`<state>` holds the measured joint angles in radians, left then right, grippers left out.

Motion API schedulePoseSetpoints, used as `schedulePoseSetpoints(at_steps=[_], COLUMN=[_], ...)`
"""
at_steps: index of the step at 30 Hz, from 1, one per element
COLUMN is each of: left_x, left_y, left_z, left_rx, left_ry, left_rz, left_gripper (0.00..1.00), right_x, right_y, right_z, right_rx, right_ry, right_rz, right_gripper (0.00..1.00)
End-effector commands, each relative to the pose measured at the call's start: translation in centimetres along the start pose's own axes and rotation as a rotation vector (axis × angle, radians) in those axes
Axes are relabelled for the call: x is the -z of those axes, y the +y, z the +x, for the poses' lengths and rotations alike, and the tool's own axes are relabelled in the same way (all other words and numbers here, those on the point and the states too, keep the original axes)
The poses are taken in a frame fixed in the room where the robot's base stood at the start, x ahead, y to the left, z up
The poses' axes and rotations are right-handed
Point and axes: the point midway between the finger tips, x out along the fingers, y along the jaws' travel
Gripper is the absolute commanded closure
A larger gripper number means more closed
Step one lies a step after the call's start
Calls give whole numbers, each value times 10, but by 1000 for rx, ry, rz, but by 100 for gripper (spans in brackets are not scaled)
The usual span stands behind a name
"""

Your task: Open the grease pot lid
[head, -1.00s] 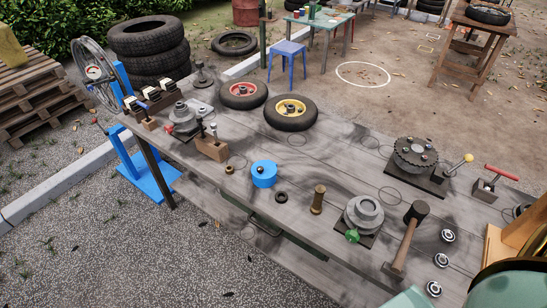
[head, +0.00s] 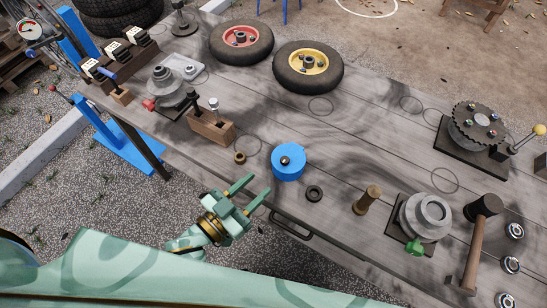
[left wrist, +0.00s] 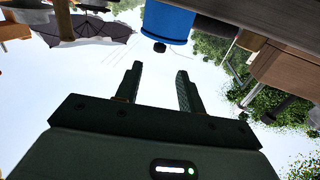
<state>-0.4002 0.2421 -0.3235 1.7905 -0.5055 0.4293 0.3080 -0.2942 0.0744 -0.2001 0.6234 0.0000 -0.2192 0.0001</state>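The grease pot is a blue round pot (head: 288,168) standing on the workbench near its front edge. Its blue lid (head: 280,152) is on top, with a small dark knob (head: 285,160). My left gripper (head: 260,186) is open and empty, in front of and slightly left of the pot, with its fingers pointing toward it. In the left wrist view, the pot (left wrist: 167,22) appears upside down at the top, beyond the open fingers (left wrist: 160,71), with the dark knob (left wrist: 160,47) towards them. Nothing is between the fingers. My right gripper is not in view.
On the workbench (head: 350,140), a dark ring (head: 314,193) and a brass nut (head: 240,158) lie near the pot. A wooden block (head: 210,128) stands left; a brown cylinder (head: 367,200) and a hammer (head: 478,240) are right. A bench handle (head: 289,226) juts below the front edge.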

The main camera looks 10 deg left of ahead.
Motion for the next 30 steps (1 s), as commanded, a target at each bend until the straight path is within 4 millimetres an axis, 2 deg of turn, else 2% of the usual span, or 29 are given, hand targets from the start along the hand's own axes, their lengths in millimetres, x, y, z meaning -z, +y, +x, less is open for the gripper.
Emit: schedulePoseSetpoints(at_steps=[1,6,12,18,26,30], left_x=[-1,-2,-2,-1,-1,-1], left_y=[0,0,0,0,0,0], left_z=[14,57,93,107,108,108], left_rx=[0,0,1,1,1,1], left_ry=[4,2,-1,-2,-2,-2], left_rz=[-2,0,-1,-1,-1,-1], left_gripper=[61,61,61,61,61,100], right_x=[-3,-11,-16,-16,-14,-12], right_y=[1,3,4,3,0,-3], right_z=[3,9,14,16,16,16], right_rx=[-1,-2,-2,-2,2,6], right_ry=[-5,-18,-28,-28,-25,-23], right_rz=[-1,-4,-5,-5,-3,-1], right_gripper=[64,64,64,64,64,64])
